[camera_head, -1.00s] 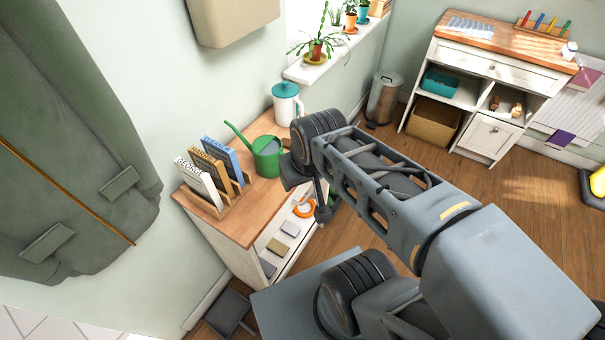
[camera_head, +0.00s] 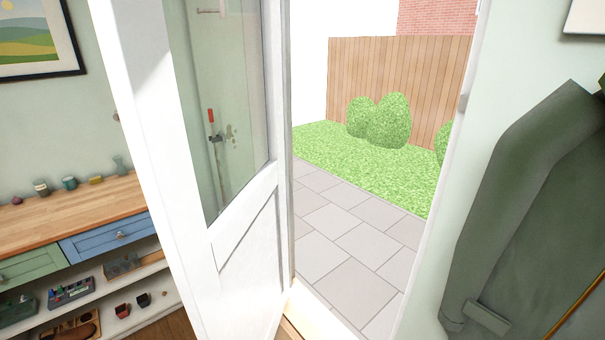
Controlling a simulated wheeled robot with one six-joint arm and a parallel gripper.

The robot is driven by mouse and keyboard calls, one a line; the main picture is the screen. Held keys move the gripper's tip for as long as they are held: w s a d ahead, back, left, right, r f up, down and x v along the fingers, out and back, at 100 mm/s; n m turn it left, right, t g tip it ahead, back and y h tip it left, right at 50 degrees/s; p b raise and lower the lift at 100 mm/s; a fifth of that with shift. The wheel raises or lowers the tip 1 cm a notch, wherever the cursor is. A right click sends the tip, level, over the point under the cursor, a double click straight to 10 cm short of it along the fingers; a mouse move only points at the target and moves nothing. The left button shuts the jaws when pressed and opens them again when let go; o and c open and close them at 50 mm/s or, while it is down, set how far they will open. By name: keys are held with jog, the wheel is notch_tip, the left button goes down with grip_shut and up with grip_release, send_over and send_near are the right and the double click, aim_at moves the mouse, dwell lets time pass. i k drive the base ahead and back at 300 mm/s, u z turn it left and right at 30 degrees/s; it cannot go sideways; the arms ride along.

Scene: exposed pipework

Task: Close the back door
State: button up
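The back door (camera_head: 248,240) is white with a glass upper pane (camera_head: 222,100). It stands open, swung into the room, left of the doorway. Through the opening I see paving slabs (camera_head: 340,235), grass and a wooden fence. The white door frame (camera_head: 452,130) edges the opening on the right. Something with a red end shows through or on the glass, and I cannot tell whether it is a handle. My gripper is not in view now.
A wooden-topped cabinet (camera_head: 75,213) with drawers and open shelves stands left of the door, small jars on top. A dark green coat (camera_head: 540,200) hangs on the wall right of the doorway. A framed picture (camera_head: 35,40) hangs at upper left.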

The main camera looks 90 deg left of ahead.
aim_at(231, 276)
jog(key=z, duration=0.4)
jog(key=k, duration=2.1)
jog(key=u, duration=2.75)
jog(key=k, duration=0.45)
jog(key=u, duration=0.95)
jog(key=i, duration=0.8)
